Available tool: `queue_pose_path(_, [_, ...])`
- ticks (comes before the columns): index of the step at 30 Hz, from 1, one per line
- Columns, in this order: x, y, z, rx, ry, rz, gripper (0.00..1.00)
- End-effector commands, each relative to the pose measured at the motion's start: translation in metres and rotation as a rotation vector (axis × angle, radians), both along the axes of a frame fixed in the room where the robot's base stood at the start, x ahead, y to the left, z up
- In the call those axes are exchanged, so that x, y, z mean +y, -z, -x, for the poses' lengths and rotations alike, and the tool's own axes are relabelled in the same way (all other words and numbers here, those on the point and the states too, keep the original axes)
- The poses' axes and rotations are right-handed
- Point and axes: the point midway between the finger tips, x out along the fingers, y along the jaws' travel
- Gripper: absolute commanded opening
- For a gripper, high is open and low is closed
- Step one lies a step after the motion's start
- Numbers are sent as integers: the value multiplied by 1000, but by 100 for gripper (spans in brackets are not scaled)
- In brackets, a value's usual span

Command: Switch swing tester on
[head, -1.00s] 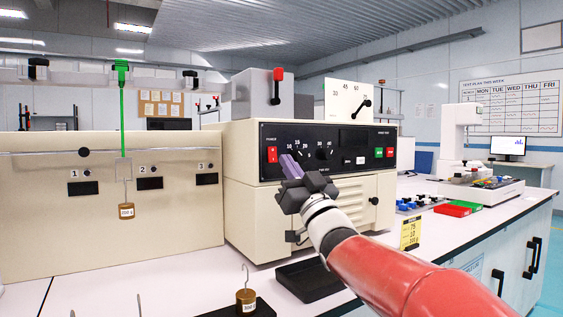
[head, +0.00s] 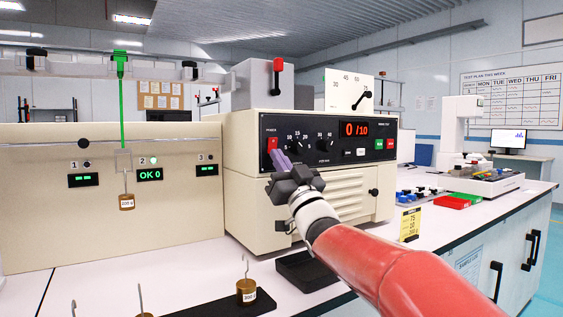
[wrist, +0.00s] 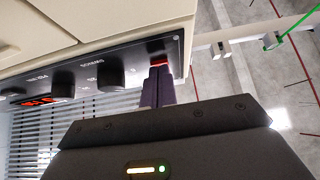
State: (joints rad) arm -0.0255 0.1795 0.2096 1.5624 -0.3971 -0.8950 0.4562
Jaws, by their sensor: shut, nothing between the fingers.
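The swing tester is a cream box (head: 245,195) with a black control panel (head: 375,155). Its red power switch (head: 272,145) is at the panel's left end; it also shows in the wrist view (wrist: 158,65). The red display (head: 354,129) is lit and reads 0/10. My gripper (head: 279,156) is shut and empty, its purple fingertips just below the power switch. In the wrist view the fingertips (wrist: 156,78) overlap the switch's edge; I cannot tell whether they touch it.
Two dark knobs (head: 323,145) sit right of the switch, close to my gripper. A green arm (head: 121,100) holds a hanging brass weight (head: 127,202). A black tray (head: 300,272) and another weight (head: 246,290) are on the bench below.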

Motion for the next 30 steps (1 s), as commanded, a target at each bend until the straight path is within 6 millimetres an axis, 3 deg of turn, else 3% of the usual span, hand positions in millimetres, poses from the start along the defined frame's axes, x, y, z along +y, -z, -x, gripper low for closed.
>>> queue_pose_path(15, [-30,44,44,0,1,1,0])
queue_pose_path(30, [-34,49,51,1,0,1,0])
